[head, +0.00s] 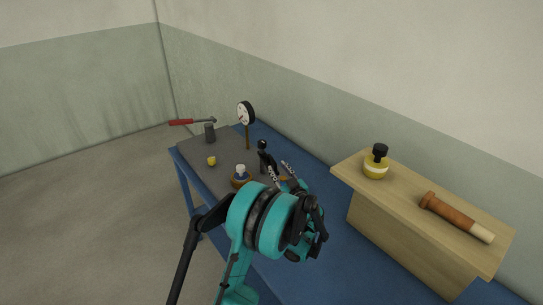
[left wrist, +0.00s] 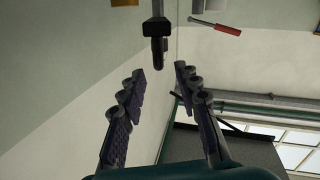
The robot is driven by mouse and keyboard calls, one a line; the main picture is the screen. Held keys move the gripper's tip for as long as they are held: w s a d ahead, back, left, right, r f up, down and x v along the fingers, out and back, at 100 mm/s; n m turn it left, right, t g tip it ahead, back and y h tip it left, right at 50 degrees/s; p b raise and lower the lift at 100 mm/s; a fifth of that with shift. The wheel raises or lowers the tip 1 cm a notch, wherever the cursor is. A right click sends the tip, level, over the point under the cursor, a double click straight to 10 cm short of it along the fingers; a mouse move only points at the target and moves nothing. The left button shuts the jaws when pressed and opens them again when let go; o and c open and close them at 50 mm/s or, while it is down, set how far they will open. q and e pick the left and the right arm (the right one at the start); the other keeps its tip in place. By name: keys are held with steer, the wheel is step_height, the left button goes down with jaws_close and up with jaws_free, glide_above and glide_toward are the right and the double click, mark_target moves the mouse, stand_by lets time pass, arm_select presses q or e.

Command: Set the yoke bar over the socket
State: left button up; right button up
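My left gripper (head: 279,169) is over the blue table, its fingers spread. In the left wrist view its two fingers (left wrist: 158,74) are apart with nothing between them. A black upright piece (head: 263,147) stands just beyond the fingertips. A black block on a rod (left wrist: 158,30) shows ahead of the fingers in the left wrist view, apart from them; it may be the same piece. I cannot tell whether it is the yoke bar. I cannot make out the socket for certain. My right gripper is not in view.
The blue table (head: 325,255) carries a dark mat (head: 195,155). On it are a dial gauge (head: 245,113), a dark cylinder (head: 210,133) by a red-handled tool (head: 182,122), and a yellow knob (head: 211,161). A wooden shelf (head: 405,190) at right bears a yellow jar (head: 375,167) and a wooden-handled tool (head: 450,213).

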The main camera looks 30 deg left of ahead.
mark_target(269, 155)
arm_select(q)
steer(key=shift+w+a+f, duration=0.2)
steer(key=shift+w+a, duration=0.2)
steer(key=shift+w, duration=0.05)
steer(key=b+x, duration=0.1)
steer(key=x, duration=0.6)
steer(key=shift+r, duration=0.1)
jaws_close()
